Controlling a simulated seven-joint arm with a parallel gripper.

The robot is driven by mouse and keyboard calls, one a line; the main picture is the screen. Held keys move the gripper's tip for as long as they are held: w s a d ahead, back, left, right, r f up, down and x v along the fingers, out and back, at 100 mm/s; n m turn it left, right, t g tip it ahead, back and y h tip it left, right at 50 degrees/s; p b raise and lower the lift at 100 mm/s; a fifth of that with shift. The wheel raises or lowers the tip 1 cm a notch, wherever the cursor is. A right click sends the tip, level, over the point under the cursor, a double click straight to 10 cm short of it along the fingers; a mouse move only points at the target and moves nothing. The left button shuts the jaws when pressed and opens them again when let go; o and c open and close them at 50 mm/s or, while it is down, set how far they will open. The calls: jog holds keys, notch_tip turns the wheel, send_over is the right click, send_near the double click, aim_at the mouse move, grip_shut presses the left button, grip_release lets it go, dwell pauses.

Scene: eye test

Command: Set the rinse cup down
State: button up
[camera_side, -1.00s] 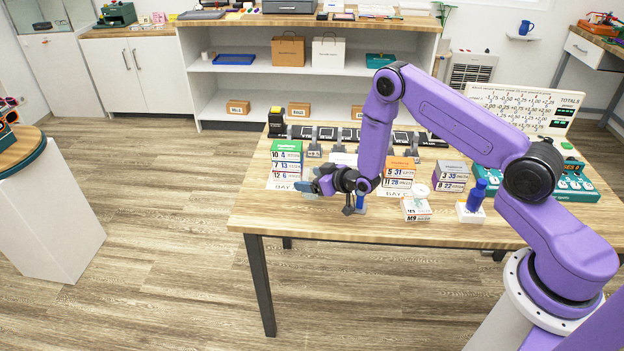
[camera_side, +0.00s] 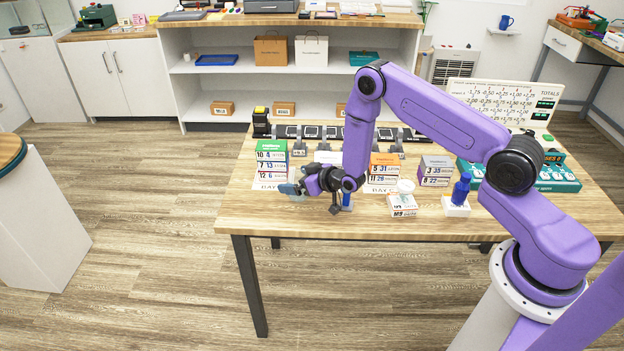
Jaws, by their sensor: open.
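My gripper (camera_side: 336,206) is low over the front part of the wooden table (camera_side: 270,220), left of its middle. A small whitish round item (camera_side: 405,186), possibly the rinse cup, is to the right by a flat white box (camera_side: 402,204), apart from my gripper. I cannot make out a cup for certain.
Numbered box stacks stand left (camera_side: 271,160) and right (camera_side: 384,172) of my wrist, with another stack (camera_side: 434,170) further right. A blue bottle on a white base (camera_side: 461,188) is at the right. A row of dark stands (camera_side: 310,132) lines the back. The table's front left is clear.

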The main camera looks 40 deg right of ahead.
jog(key=v, duration=1.2)
jog(key=s+a+r+n+g+y, duration=0.2)
jog(key=s+a+r+n+g, duration=0.4)
jog(key=s+a+r, duration=0.45)
jog(key=s+d+r+n+g+h, duration=0.2)
jog(key=s+r+g, duration=0.1)
jog(key=s, duration=0.9)
jog(key=s+d+r+n+g+h, duration=0.2)
jog(key=s+r, duration=0.4)
jog(key=s, duration=0.5)
jog(key=shift+s+d+g, duration=0.4)
jog(key=shift+d+g, duration=0.1)
jog(key=shift+g, duration=0.2)
